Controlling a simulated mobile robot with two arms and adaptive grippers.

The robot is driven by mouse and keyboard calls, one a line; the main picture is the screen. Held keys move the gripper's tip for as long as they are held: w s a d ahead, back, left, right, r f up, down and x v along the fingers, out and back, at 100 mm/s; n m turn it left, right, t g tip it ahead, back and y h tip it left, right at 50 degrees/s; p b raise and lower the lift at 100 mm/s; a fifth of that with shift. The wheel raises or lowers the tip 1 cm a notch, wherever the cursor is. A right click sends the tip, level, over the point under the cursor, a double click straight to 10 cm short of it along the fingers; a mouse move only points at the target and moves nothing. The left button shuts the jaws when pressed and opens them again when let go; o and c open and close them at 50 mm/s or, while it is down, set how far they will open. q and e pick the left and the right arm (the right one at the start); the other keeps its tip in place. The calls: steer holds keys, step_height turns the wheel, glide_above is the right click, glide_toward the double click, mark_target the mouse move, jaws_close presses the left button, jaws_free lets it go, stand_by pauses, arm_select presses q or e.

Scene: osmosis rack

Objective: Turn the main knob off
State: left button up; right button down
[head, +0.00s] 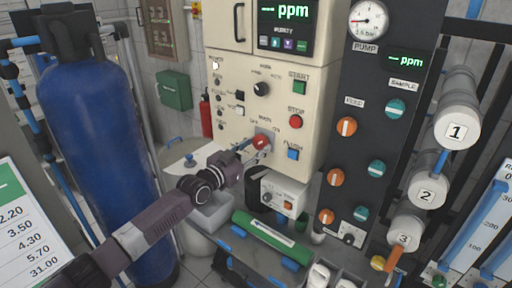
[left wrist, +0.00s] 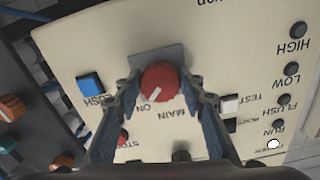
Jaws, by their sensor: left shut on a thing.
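The main knob (head: 260,142) is red and sits on a grey plate low on the cream control panel (head: 225,120). In the left wrist view, which shows the panel upside down, the knob (left wrist: 161,80) lies between my fingers. Its white mark points toward the word ON. My left gripper (head: 250,146) reaches it from the lower left and is shut on it, one finger on each side (left wrist: 160,92). My right gripper is not in view.
The blue FLUSH button (head: 293,154) and red STOP button (head: 296,121) are close to the knob. A grey box with an orange switch (head: 288,205) is below. A dark pump panel (head: 365,150) stands right, a blue tank (head: 95,150) left.

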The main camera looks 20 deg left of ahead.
arm_select(q)
steer(key=shift+n, duration=0.3)
steer(key=n+b, duration=0.1)
steer(key=n, duration=0.2)
steer(key=shift+d+f+n+b, duration=0.1)
steer(key=shift+n+b, duration=0.2)
steer(key=n, duration=0.4)
steer(key=shift+d+n+b, duration=0.1)
steer(key=shift+n+b, duration=0.2)
steer(key=n, duration=0.4)
steer(key=shift+r, duration=0.2)
steer(key=shift+s+n+p, duration=0.1)
steer(key=shift+n+p, duration=0.75)
steer(key=shift+n, duration=1.65)
steer(key=shift+d, duration=0.1)
